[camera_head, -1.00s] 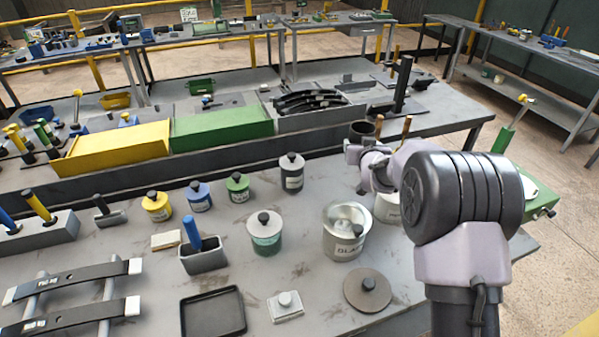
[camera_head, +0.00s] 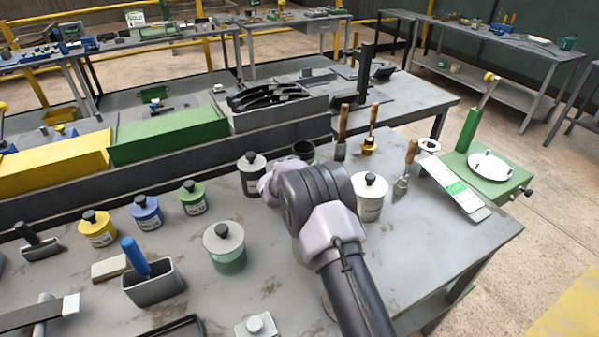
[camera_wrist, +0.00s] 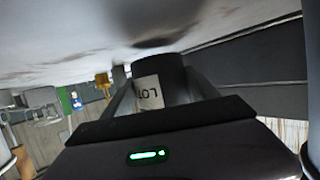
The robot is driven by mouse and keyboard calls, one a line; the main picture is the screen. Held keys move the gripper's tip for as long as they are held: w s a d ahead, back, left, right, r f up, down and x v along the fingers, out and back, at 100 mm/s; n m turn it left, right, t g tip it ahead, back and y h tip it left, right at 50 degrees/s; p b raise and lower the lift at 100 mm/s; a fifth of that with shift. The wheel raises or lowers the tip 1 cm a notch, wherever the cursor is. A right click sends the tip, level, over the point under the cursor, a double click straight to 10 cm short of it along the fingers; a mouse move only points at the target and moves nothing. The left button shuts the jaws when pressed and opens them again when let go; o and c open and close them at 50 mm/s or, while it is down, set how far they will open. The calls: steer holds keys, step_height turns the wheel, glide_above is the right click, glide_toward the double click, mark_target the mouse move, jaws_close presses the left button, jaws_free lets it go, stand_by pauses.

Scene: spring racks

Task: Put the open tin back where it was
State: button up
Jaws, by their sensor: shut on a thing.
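My gripper (camera_wrist: 160,88) is shut on a dark tin with a white label (camera_wrist: 160,80), one finger on either side. In the head view the dark open rim of this tin (camera_head: 304,150) shows just behind my wrist, at the back edge of the bench. In the wrist view, which is upside down, the grey bench top lies close to the tin's base, with a dark shadow there. I cannot tell whether the tin touches the bench. A dark lidded tin (camera_head: 252,176) stands to its left, and a white lidded tin (camera_head: 370,200) to its right.
Wooden-handled tools (camera_head: 342,132) stand right of the held tin. Green (camera_head: 193,198), blue (camera_head: 147,213) and yellow (camera_head: 98,229) lidded tins stand to the left. A larger lidded tin (camera_head: 226,248) is in front. A dark raised ledge (camera_head: 75,190) runs behind.

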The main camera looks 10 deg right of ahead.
steer(key=shift+f, duration=0.7)
steer(key=shift+f, duration=0.2)
steer(key=o, duration=1.7)
steer(key=shift+o, duration=0.2)
